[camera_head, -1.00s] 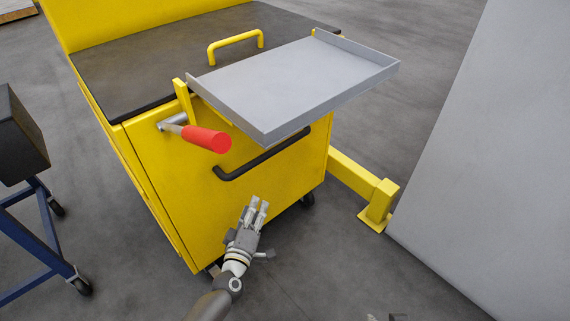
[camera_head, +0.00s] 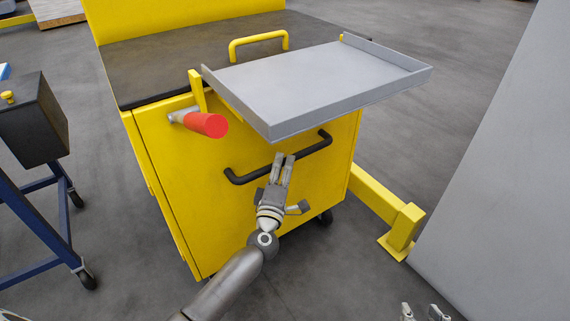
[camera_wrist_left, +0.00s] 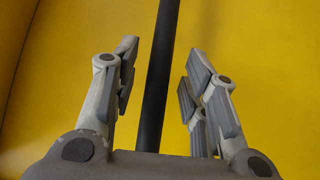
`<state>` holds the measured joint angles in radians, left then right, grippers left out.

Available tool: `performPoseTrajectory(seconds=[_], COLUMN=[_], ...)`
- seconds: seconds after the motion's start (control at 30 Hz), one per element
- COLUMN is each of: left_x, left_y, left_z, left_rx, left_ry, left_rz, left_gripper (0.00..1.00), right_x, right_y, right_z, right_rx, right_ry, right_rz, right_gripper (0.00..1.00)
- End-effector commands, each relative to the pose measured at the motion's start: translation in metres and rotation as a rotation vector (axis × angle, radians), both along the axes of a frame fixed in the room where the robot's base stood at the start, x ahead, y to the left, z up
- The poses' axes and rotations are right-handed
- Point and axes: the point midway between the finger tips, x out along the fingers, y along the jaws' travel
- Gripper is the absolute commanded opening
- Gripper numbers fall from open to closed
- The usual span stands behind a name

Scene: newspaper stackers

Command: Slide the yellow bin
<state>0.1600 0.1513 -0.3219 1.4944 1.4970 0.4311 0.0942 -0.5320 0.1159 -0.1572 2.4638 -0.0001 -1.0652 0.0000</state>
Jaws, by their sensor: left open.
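The yellow bin (camera_head: 182,163) is a wheeled cart with a dark top, and its front panel faces me. A black bar handle (camera_head: 312,148) is fixed across that panel. My left gripper (camera_head: 284,156) is open in front of the handle, its fingers pointing up at it. In the left wrist view the black handle (camera_wrist_left: 158,80) runs lengthwise between the two open fingers (camera_wrist_left: 158,85), with gaps on both sides. Whether it touches anything is not clear. Only the fingertips of my right gripper (camera_head: 424,312) show at the bottom edge; their opening is hard to judge.
A grey tray (camera_head: 330,85) juts out above the handle. A red-gripped crank (camera_head: 207,124) sticks out at left. A black box on a blue stand (camera_head: 40,185) is at left. A yellow floor rail (camera_head: 385,205) and grey panel (camera_head: 510,170) are at right.

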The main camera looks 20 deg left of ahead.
Motion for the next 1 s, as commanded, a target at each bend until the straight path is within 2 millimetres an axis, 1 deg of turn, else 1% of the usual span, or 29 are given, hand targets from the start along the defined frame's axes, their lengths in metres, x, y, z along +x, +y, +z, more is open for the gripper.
performPoseTrajectory(seconds=[0.03,0.1,0.23,0.37,0.6,0.67,0.9,0.93,1.0], left_x=[0.007,0.013,0.022,0.025,0.025,0.025,0.025,0.025,0.025], left_y=[0.001,0.001,0.002,0.003,0.003,0.003,0.003,0.003,0.003], left_z=[0.0,0.001,0.002,0.003,0.003,0.003,0.003,0.003,0.003], left_rx=[0.001,0.001,0.0,0.001,0.001,0.001,0.001,0.001,0.001], left_ry=[-0.001,-0.002,0.0,0.0,0.001,0.0,0.0,0.0,0.0], left_rz=[0.0,0.0,0.0,-0.001,-0.001,-0.001,-0.001,0.0,0.0], left_gripper=[0.41,0.41,0.41,0.41,0.41,0.34,0.03,0.0,0.0], right_x=[0.005,0.011,0.018,0.021,0.022,0.021,0.021,0.021,0.021], right_y=[0.002,0.004,0.007,0.009,0.009,0.009,0.009,0.009,0.009], right_z=[0.003,0.008,0.016,0.02,0.021,0.02,0.02,0.02,0.02], right_rx=[0.008,0.016,0.027,0.033,0.033,0.033,0.032,0.032,0.032], right_ry=[-0.032,-0.071,-0.12,-0.142,-0.145,-0.144,-0.144,-0.144,-0.143], right_rz=[0.002,0.005,0.008,0.01,0.011,0.011,0.01,0.01,0.01], right_gripper=[0.4,0.4,0.4,0.4,0.4,0.4,0.4,0.4,0.4])
